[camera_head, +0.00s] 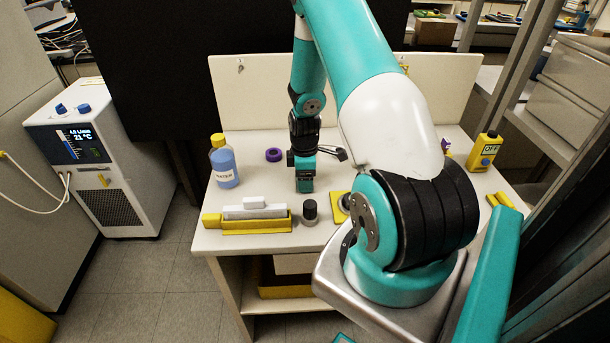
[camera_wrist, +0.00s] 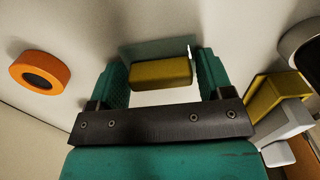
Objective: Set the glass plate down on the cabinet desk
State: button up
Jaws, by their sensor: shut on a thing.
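My gripper (camera_wrist: 160,75) has its two teal fingers on either side of a yellow block (camera_wrist: 162,74), and is shut on the glass plate. The glass plate (camera_wrist: 158,47) shows in the wrist view as a thin, pale greenish clear sheet along the block's far side. In the head view my gripper (camera_head: 305,185) points down over the middle of the cabinet desk (camera_head: 262,190), behind a dark-capped jar. The plate cannot be made out there. Whether the plate touches the desk, I cannot tell.
A yellow holder with pale blocks (camera_head: 255,225) and the dark-capped jar (camera_head: 310,212) stand at the desk's front. A blue bottle (camera_head: 223,165) and purple ring (camera_head: 273,155) are at left. An orange ring (camera_wrist: 40,72) shows in the wrist view. Yellow bottle (camera_head: 485,150) at right.

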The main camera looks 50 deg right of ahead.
jog(key=o, duration=1.3)
jog(key=shift+f, duration=0.15)
notch_tip(320, 180, up, 12)
jog(key=b, duration=0.1)
jog(key=w+a+r+t+y, duration=0.1)
jog(key=a+r, duration=0.3)
jog(key=a, duration=0.4)
jog(key=w+a+r, duration=0.1)
jog(key=a+r, duration=0.4)
jog(key=a, duration=0.2)
jog(key=s+a+r+y, duration=0.1)
jog(key=s+a+r, duration=0.2)
jog(key=s+a, duration=0.2)
jog(key=s+a+r+y, duration=0.1)
jog(key=s+a+r, duration=0.2)
jog(key=s+a, duration=0.3)
jog(key=s+a+r+m+g+y, duration=0.1)
jog(key=s+a+r, duration=0.2)
jog(key=a, duration=0.9)
jog(key=shift+s+a+r, duration=0.1)
jog(key=shift+s+r, duration=0.05)
jog(key=shift+s, duration=1.5)
